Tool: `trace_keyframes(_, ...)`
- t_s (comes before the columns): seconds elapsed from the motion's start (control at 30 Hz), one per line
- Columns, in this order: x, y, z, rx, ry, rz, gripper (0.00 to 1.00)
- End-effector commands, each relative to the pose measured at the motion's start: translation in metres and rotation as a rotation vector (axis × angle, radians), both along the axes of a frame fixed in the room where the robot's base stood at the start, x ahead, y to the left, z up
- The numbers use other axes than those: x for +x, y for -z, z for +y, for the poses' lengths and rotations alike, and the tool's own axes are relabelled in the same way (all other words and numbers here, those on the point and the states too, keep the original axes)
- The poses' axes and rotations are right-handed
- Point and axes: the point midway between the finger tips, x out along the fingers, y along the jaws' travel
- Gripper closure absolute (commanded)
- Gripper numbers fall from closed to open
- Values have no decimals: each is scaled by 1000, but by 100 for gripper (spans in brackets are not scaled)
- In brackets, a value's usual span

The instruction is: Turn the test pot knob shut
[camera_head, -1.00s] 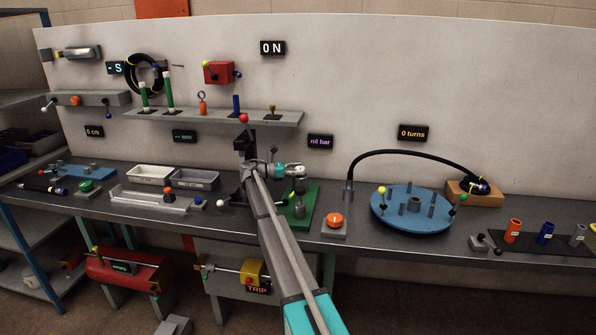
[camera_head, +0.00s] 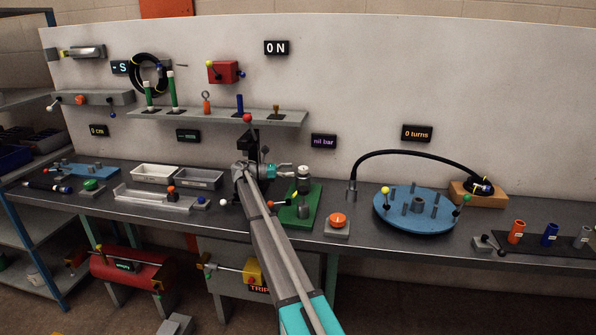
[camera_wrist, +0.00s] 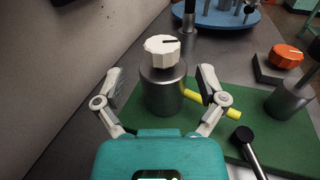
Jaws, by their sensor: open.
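The test pot (camera_wrist: 162,93) is a grey cylinder standing upright on a green board (camera_head: 312,212). Its white ribbed knob (camera_wrist: 162,51) is on top, with a dark line pointing to the right. A yellow peg (camera_wrist: 193,95) shows low at the pot's right side. In the head view the knob (camera_head: 303,168) shows just right of my gripper (camera_head: 286,171). In the wrist view my gripper (camera_wrist: 160,75) is open and empty, its fingers apart on either side of the pot in the picture. I see no contact with the knob.
A second grey cylinder (camera_wrist: 289,101) and a black-knobbed lever (camera_wrist: 244,135) are right of the pot. An orange button box (camera_head: 337,224) and a blue turntable (camera_head: 418,222) stand further right. The "nil bar" display (camera_head: 323,141) is on the wall behind.

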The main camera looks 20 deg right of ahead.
Motion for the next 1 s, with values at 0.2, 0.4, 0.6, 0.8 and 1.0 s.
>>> trace_keyframes(0.2, 8, 0, 22, 0, -1, 0, 10)
trace_keyframes(0.4, 9, 0, 29, 0, 0, 0, 10)
trace_keyframes(0.6, 9, 0, 28, 0, 0, 0, 10)
trace_keyframes(0.8, 5, 0, 27, 3, 1, -6, 10)
trace_keyframes(1.0, -24, 5, 25, 39, 7, -62, 10)
